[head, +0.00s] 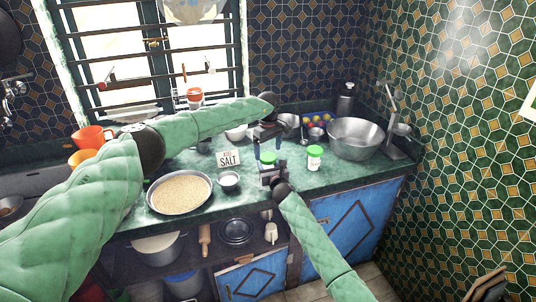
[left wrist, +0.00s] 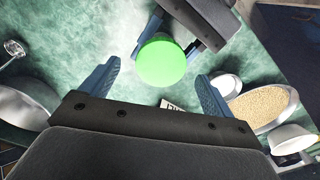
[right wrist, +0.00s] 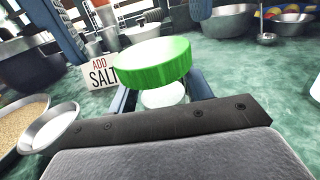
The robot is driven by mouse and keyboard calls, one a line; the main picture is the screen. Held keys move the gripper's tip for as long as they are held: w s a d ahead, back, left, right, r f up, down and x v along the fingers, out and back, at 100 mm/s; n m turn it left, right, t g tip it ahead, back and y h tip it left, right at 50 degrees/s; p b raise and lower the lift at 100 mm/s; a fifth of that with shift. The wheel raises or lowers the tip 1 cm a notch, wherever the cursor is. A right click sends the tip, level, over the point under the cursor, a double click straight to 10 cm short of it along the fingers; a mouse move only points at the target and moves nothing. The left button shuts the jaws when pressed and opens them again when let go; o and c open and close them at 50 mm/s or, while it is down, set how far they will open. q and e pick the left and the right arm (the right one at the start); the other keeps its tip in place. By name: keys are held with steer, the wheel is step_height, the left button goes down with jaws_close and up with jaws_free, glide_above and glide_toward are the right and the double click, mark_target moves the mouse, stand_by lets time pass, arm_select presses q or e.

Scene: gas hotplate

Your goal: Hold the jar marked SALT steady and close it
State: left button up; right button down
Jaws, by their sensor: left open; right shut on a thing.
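A jar with a green lid (head: 268,158) stands on the green counter, and my right gripper (head: 270,173) is shut on its body. In the right wrist view the green lid (right wrist: 155,66) sits over the pale jar body (right wrist: 163,96) between my fingers. I cannot tell how tightly the lid sits, and no marking on this jar is readable. My left gripper (head: 268,134) is open above the lid, pointing down. In the left wrist view the lid (left wrist: 161,62) lies ahead of and between the open fingers, not touching them.
A second green-lidded jar (head: 314,160) stands to the right. An ADD SALT sign (head: 229,158), a small bowl (head: 229,180) and a wide pan of grain (head: 180,192) are at the left. A large metal basin (head: 355,139) stands at the right.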

arm_select(q)
step_height(320, 180, up, 9)
steer(key=shift+r, duration=0.2)
stand_by(0.3)
arm_select(e)
steer(key=c, duration=0.6)
jaws_free()
steer(key=shift+o, duration=0.2)
steer(key=shift+d, duration=0.1)
steer(key=shift+s+d+f, duration=0.1)
steer(key=shift+s, duration=0.2)
arm_select(q)
steer(key=shift+f+b, duration=0.95)
arm_select(e)
steer(key=shift+v, duration=3.5)
